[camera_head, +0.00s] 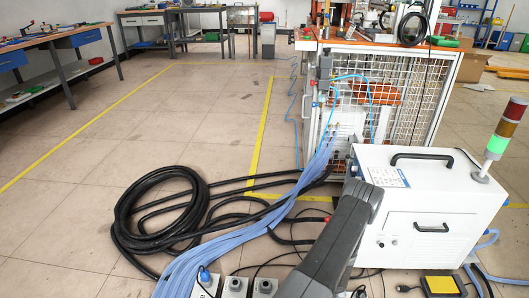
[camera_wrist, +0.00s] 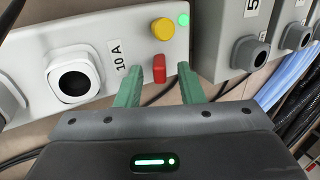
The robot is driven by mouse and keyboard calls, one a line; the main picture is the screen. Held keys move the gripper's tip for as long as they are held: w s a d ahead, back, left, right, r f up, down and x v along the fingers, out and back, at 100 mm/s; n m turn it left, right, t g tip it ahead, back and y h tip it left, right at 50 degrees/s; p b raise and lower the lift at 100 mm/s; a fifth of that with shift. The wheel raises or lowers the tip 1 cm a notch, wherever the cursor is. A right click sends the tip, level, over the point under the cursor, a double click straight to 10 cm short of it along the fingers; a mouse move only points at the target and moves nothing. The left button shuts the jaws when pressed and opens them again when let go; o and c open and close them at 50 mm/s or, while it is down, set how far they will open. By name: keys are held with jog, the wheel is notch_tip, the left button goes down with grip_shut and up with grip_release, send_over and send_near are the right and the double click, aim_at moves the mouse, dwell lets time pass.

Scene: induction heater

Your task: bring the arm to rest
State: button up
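In the wrist view my gripper (camera_wrist: 159,70) has its two green fingers spread apart, with nothing held between them. A red rocker switch (camera_wrist: 159,69) on a light grey box (camera_wrist: 105,48) shows between the fingertips. I cannot tell whether the fingers touch the box. A yellow round button (camera_wrist: 163,29) and a lit green lamp (camera_wrist: 183,20) sit above the switch, beside a "10 A" label. In the head view my dark grey arm reaches down in the lower middle, and its gripper is out of sight.
Small grey boxes (camera_head: 235,286) stand at the bottom. A white cabinet (camera_head: 434,206) with a signal tower lit green (camera_head: 497,144) stands at right. Coiled black hoses (camera_head: 160,213) and blue hoses (camera_head: 230,240) lie on the floor. A caged machine (camera_head: 385,95) stands behind. Floor at left is clear.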

jog(key=shift+d, duration=0.1)
jog(key=p+v, duration=0.5)
jog(key=v, duration=0.9)
jog(key=b+x, duration=0.5)
jog(key=x, duration=0.8)
jog(key=shift+f, duration=0.25)
jog(key=shift+a+f, duration=0.2)
jog(key=shift+a, duration=0.2)
jog(key=shift+a+r+h+p, duration=0.15)
jog(key=shift+r+h+p, duration=0.15)
jog(key=shift+p, duration=0.2)
jog(key=shift+a+h+p, duration=0.3)
jog(key=shift+h+p, duration=0.5)
jog(key=shift+p, duration=0.2)
jog(key=shift+w+r+h+p, duration=0.15)
jog(key=shift+h+p, duration=0.15)
jog(key=shift+p, duration=0.65)
jog(key=p, duration=0.3)
jog(key=shift+a+h, duration=0.1)
jog(key=shift+h, duration=0.2)
jog(key=p, duration=0.3)
jog(key=shift+a+h, duration=0.2)
jog(key=shift+h, duration=0.2)
